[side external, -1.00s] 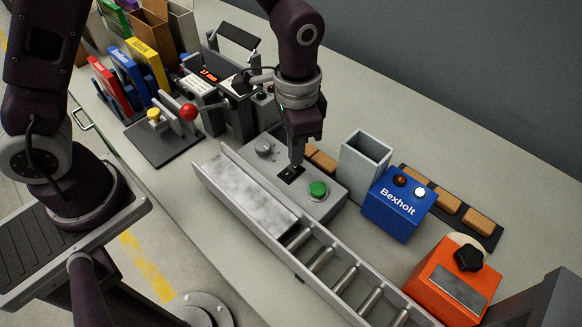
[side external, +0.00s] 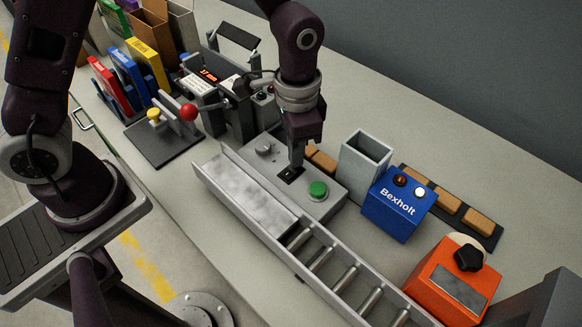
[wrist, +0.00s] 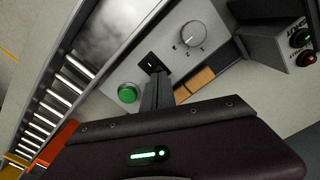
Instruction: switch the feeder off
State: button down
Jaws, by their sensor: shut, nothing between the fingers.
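The feeder's grey control panel (side external: 262,166) sits beside the conveyor chute. It carries a grey dial (side external: 264,147), a small black rocker switch (side external: 290,175) and a green button (side external: 318,189). The wrist view also shows the dial (wrist: 192,34), the switch (wrist: 151,63) and the green button (wrist: 128,93). My gripper (side external: 295,165) is shut and empty, pointing down with its fingertips at the switch. In the wrist view the fingertips (wrist: 156,78) cover part of the switch's near side. I cannot tell whether they touch it or which way the rocker is set.
The metal chute with rollers (side external: 345,275) runs along the panel's front. A grey open bin (side external: 365,160), a blue Bexholt box (side external: 398,205) and an orange box (side external: 450,280) stand to the right. A red-knobbed lever (side external: 188,112) stands to the left.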

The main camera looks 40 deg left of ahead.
jog(key=shift+f, duration=0.65)
jog(key=shift+r, duration=3.55)
jog(key=s+a+r+n+t, duration=0.1)
jog(key=s+a+r, duration=0.2)
jog(key=r, duration=0.2)
jog(key=s+a+r+n+t, duration=0.2)
jog(key=s+a+r, duration=0.15)
jog(key=r, duration=0.25)
jog(key=s+a+r+n+t, duration=0.2)
jog(key=s+a, duration=0.3)
jog(key=s, duration=0.5)
jog(key=shift+s+a+r+n+t, duration=0.3)
jog(key=shift+s+a+r+n, duration=0.1)
jog(key=shift+r+n, duration=0.1)
jog(key=c, duration=2.2)
grip_release()
